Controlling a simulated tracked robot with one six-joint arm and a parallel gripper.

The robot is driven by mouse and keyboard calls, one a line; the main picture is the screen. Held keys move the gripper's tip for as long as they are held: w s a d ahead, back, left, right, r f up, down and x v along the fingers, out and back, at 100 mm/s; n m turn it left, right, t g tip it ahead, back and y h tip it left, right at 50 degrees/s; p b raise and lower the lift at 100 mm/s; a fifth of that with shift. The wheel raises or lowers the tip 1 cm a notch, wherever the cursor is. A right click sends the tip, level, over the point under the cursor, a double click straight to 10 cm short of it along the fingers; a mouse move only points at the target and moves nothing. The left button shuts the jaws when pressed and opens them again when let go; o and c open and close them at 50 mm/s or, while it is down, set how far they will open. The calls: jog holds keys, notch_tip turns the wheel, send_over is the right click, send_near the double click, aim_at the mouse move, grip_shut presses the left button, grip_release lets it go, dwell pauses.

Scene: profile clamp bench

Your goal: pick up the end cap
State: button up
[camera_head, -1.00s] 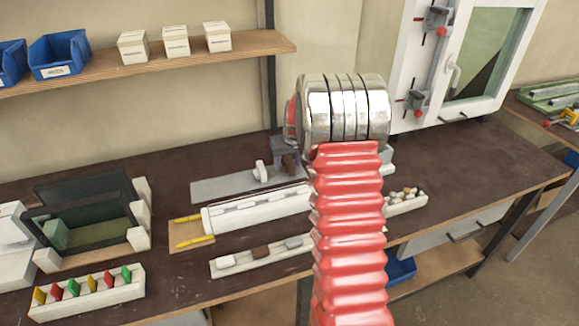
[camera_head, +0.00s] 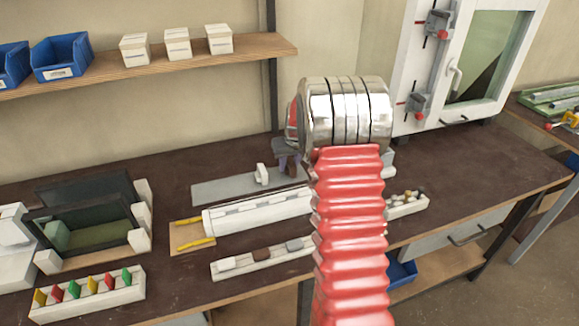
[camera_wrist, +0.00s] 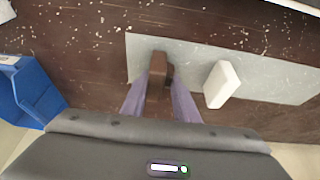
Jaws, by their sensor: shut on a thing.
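The end cap appears to be the small brown block (camera_wrist: 158,69) between my fingertips in the wrist view. My gripper (camera_wrist: 160,82) is shut on it, with one purple-grey finger on each side. Both are over the left part of a pale grey plate (camera_wrist: 285,84) on the bench. In the head view my gripper (camera_head: 288,160) is small and partly hidden behind my red arm, and the brown block (camera_head: 294,170) shows only in part at its tip. I cannot tell whether the block touches the plate.
A white upright block (camera_wrist: 222,84) stands on the plate, right of my gripper. A blue bin (camera_wrist: 36,92) is at the left in the wrist view. In the head view, a long white profile (camera_head: 258,211) and a tray of small pieces (camera_head: 262,263) lie in front of the plate (camera_head: 222,191).

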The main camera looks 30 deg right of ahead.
aim_at(289, 162)
notch_tip(289, 162, up, 10)
jog(key=shift+f, duration=0.1)
dwell(0.4)
dwell(0.5)
